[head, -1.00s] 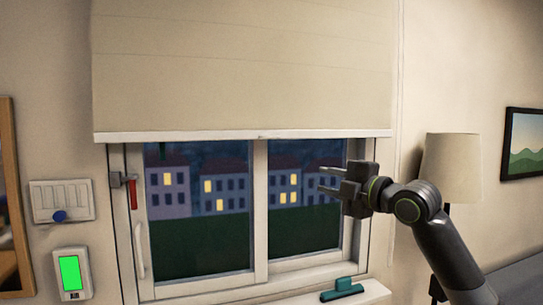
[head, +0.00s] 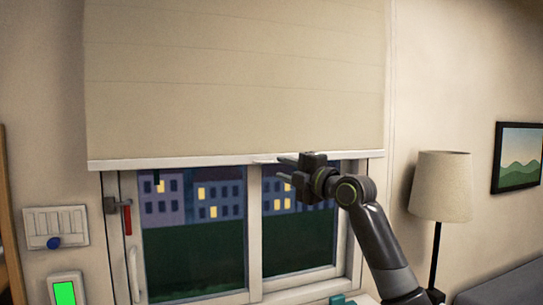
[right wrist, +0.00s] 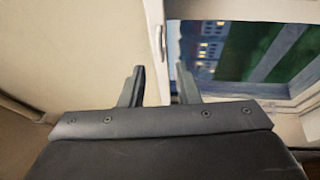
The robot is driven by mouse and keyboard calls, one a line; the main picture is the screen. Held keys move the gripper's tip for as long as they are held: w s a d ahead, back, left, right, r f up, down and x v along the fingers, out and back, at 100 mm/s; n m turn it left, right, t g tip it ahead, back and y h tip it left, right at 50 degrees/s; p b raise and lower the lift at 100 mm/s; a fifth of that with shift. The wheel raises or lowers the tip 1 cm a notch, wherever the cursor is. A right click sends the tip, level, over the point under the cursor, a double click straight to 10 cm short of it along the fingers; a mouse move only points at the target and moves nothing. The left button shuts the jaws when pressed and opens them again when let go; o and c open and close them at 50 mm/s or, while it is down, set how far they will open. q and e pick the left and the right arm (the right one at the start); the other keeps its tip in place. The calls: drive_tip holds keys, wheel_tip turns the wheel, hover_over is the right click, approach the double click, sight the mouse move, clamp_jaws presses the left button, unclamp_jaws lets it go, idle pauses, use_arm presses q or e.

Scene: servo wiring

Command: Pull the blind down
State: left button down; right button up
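The beige blind (head: 235,80) hangs over the upper part of the window. Its white bottom bar (head: 180,163) has a small tab (head: 264,162) near the middle. My right gripper (head: 284,168) is just right of the tab, fingers pointing left, one above the other. The tab looks apart from the fingers. My left gripper is out of view.
The window (head: 192,230) has a red-handled latch (head: 127,220) at left. A switch panel (head: 55,227) and a green-screened device (head: 66,290) are on the wall. A lamp (head: 441,187) stands right. A teal object (head: 343,300) is at the bottom edge.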

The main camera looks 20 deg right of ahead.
sight(266, 163)
drive_tip(key=shift+p+x, duration=1.1)
drive_tip(key=shift+x, duration=1.65)
clamp_jaws()
